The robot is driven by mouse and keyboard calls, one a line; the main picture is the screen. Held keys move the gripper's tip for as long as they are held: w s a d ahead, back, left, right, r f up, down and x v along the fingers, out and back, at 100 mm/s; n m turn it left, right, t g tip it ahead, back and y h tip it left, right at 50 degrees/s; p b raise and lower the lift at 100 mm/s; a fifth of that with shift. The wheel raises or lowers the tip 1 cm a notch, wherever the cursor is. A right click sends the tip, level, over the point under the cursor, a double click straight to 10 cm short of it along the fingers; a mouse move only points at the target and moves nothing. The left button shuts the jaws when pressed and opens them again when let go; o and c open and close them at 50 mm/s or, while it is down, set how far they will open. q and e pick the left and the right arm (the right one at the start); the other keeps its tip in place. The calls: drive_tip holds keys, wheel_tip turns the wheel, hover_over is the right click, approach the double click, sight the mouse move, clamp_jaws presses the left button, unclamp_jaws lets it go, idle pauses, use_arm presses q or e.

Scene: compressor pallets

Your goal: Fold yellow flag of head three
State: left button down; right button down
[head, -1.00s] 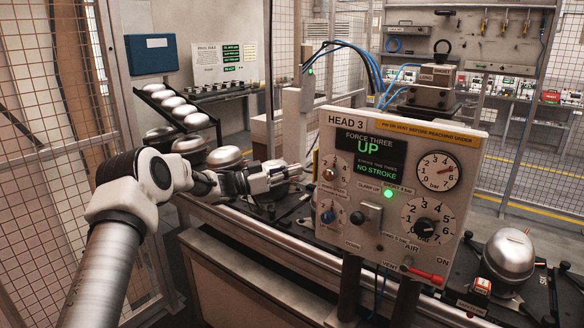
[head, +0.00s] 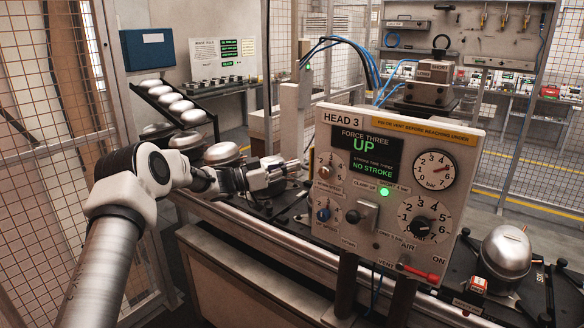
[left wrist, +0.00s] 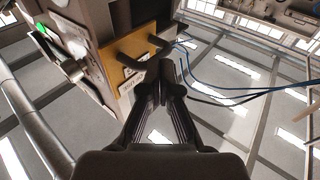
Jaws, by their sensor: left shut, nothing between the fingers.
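The head three panel (head: 330,240) faces me, with a green "UP" display (head: 366,147) that also reads "NO STROKE". My left gripper (head: 292,168) is shut and empty, just left of the panel's left edge in the head view. In the left wrist view its fingertips (left wrist: 167,72) are together, close to a yellow plate (left wrist: 140,48) with dark rods or pegs in front of it. I cannot tell whether this plate is the yellow flag or whether the fingers touch it. My right gripper is not in view.
A silver compressor dome (head: 506,252) stands right of the panel, and another dome (head: 222,154) stands behind my left arm. A rack of domes (head: 180,104) is at the back left. Blue hoses (head: 368,62) rise behind the panel. Wire mesh fencing (head: 40,160) stands at the left.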

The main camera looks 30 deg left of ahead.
use_arm(q)
drive_tip(key=v, duration=1.1)
drive_tip(key=shift+s+a, duration=0.25)
